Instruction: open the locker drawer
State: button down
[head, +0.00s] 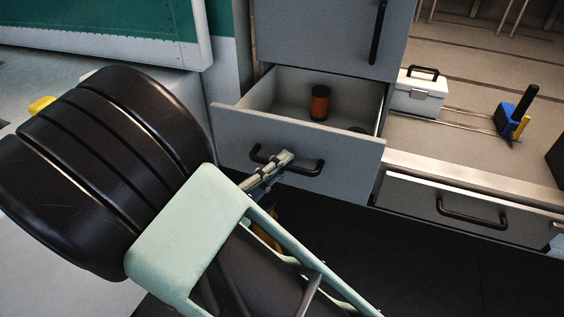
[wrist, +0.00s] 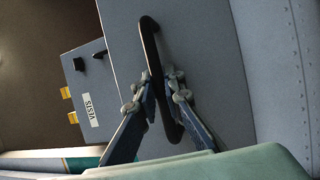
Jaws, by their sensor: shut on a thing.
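The grey locker drawer (head: 235,137) stands pulled out of the locker (head: 310,45), with its inside showing in the head view. Its front also shows in the wrist view (wrist: 205,55). An orange and black cylinder (head: 319,104) stands in the drawer, with a dark round item (head: 357,129) near its right side. The black bar handle (head: 312,171) is on the drawer front. My gripper (head: 280,163) is shut on this handle. In the wrist view, the fingers of my gripper (wrist: 163,88) sit on either side of the handle (wrist: 149,35).
At right, a lower drawer (head: 460,205) with a black handle sits under a bench holding a white case (head: 420,92) and a blue, yellow and black item (head: 514,115). A grey panel labelled VESTS (wrist: 88,80) shows in the wrist view. Dark floor lies below the drawer.

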jog(key=shift+s+a, duration=0.15)
jog(key=shift+s, duration=0.15)
jog(key=c, duration=2)
grip_release()
jog(key=v, duration=1.2)
